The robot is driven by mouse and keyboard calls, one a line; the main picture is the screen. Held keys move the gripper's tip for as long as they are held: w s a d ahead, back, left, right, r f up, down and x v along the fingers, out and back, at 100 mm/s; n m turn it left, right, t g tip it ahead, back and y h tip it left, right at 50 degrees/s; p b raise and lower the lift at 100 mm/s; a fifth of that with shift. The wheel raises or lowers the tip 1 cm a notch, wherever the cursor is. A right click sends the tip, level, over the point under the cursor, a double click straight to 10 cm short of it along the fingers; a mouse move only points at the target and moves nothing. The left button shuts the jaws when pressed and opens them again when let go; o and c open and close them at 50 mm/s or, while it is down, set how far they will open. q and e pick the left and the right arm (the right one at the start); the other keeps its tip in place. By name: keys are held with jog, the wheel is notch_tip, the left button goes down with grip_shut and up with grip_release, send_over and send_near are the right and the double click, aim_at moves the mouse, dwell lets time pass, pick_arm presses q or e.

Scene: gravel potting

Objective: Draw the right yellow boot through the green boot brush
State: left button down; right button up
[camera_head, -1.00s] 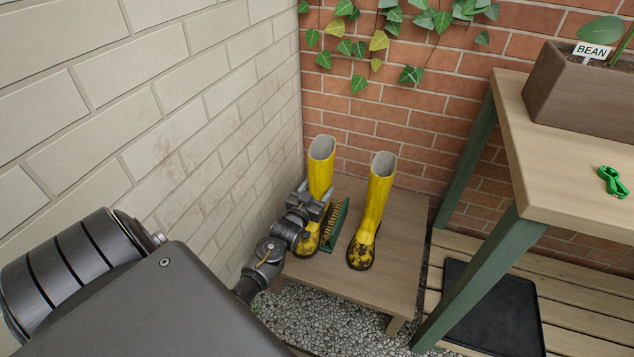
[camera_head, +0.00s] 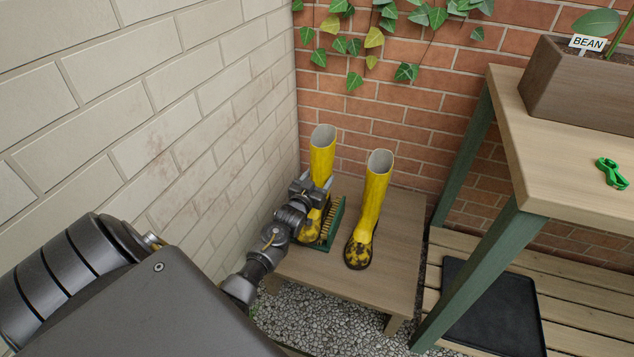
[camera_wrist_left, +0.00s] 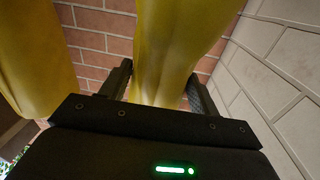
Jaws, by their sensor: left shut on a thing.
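Two yellow boots with dark dirt on their feet show in the head view. My left gripper (camera_head: 312,192) is shut on the shaft of the left-hand boot (camera_head: 322,158), the one nearer the pale wall. This boot is upright, and its foot overlaps the left part of the green boot brush (camera_head: 338,218) with tan bristles; contact is unclear. The right-hand boot (camera_head: 371,205) stands free on the low wooden stand (camera_head: 398,235), right of the brush. In the left wrist view the held boot (camera_wrist_left: 172,55) is between the fingers and the other boot (camera_wrist_left: 35,60) is at left. My right gripper is not in view.
The pale block wall (camera_head: 150,130) is close on the left and a brick wall (camera_head: 420,105) is behind. Gravel (camera_head: 320,318) lies in front of the stand. A wooden bench (camera_head: 560,180) with a planter (camera_head: 575,85) and green clip (camera_head: 611,174) stands right.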

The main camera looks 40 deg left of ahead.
pick_arm(q)
jog(key=shift+b+x, duration=0.4)
jog(key=shift+x, duration=0.85)
jog(key=b+x, duration=0.1)
jog(key=x, duration=0.1)
jog(key=b+x, duration=0.1)
jog(key=shift+w+a, duration=0.3)
jog(key=shift+a, duration=0.05)
jog(key=shift+s, duration=0.1)
